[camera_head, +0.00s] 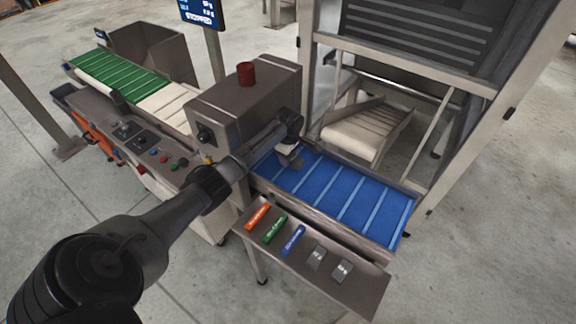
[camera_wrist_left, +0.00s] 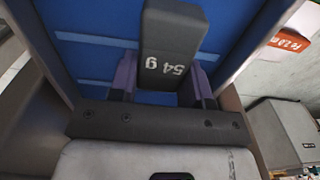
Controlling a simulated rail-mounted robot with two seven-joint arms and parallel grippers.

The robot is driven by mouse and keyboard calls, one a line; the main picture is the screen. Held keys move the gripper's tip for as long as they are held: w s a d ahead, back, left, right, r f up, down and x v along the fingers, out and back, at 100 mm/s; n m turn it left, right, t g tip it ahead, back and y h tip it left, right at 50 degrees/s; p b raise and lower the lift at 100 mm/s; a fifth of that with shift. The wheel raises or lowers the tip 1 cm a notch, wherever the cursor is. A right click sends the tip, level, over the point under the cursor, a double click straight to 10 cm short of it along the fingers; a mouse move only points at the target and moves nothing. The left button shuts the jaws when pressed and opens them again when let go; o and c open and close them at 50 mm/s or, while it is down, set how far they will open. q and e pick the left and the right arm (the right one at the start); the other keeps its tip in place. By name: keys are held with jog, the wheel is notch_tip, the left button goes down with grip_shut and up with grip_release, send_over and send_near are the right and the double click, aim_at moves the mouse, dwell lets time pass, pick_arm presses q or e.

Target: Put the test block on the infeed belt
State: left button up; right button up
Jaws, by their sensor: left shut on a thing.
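The test block is dark grey and marked "54 g". It shows in the left wrist view (camera_wrist_left: 175,40) between the two purple-sided fingers of my left gripper (camera_wrist_left: 162,82). My left gripper (camera_head: 290,155) is shut on it over the left end of the blue cleated belt (camera_head: 345,195), beside the machine housing. The blue belt also lies behind the block in the left wrist view (camera_wrist_left: 90,25). In the head view the block is small and partly hidden by the gripper. I cannot tell whether it touches the belt. My right gripper is not in view.
A steel shelf (camera_head: 349,291) in front of the belt holds orange (camera_head: 257,217), green (camera_head: 275,228) and blue (camera_head: 293,240) sticks and two grey blocks (camera_head: 342,270). A grey housing (camera_head: 245,105) with a red beacon (camera_head: 246,73) borders the belt. The belt's right part is clear.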

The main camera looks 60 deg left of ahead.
pick_arm(q)
jog(key=shift+a+f, duration=0.15)
jog(key=shift+f, duration=0.05)
notch_tip(320, 180, down, 4)
jog(key=shift+r+b, duration=0.15)
jog(key=shift+b, duration=0.75)
jog(key=o, duration=0.9)
notch_tip(320, 180, up, 10)
jog(key=p, duration=0.3)
jog(key=shift+r, duration=0.25)
jog(key=shift+r+p, duration=0.4)
jog(key=shift+r, duration=0.4)
